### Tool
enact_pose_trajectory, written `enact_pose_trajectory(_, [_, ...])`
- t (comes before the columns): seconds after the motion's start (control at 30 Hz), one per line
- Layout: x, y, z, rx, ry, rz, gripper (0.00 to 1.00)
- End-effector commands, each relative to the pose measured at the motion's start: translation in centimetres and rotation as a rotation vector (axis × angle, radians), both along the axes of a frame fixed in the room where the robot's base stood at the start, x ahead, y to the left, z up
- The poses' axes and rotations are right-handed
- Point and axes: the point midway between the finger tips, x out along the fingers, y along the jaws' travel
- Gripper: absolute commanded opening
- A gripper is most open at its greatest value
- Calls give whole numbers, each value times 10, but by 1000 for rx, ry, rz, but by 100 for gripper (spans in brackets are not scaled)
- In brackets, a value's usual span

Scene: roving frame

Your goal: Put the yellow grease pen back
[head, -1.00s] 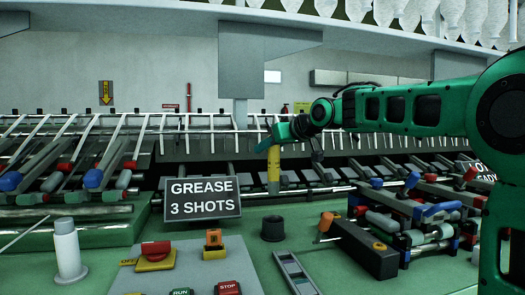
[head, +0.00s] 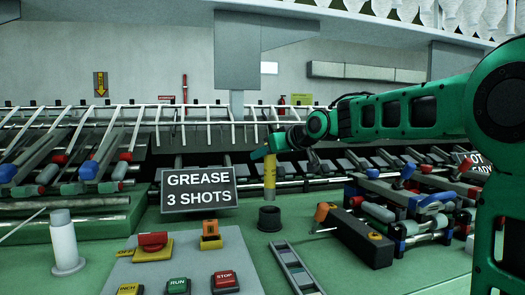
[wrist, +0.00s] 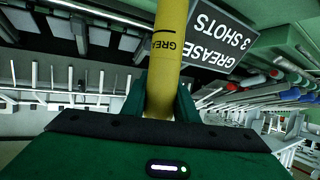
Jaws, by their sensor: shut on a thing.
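The yellow grease pen (head: 269,178) hangs upright in my gripper (head: 268,153) in the head view. In the wrist view the yellow pen (wrist: 168,50) shows its dark "GREASE" lettering, and my gripper's two fingers (wrist: 160,103) are shut around it. A dark round cup-like holder (head: 269,218) stands on the green surface almost straight below the pen in the picture. The pen's lower end shows above the holder's rim, with a gap between them. The pen's upper end is hidden by the gripper.
A "GREASE 3 SHOTS" sign (head: 199,188) stands left of the pen. A control panel (head: 190,262) with buttons lies front left, a white cylinder (head: 64,243) beyond its left side. A ladder-like rail (head: 292,268) and a dark block (head: 362,240) lie right of the holder.

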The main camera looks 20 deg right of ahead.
Motion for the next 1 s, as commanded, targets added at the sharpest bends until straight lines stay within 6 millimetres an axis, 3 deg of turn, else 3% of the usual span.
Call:
enact_pose_trajectory(0.6, [0, -2, -53, 1, 1, -3, 0])
enact_pose_trajectory(1.0, [0, -2, -76, 0, 0, -2, 0])
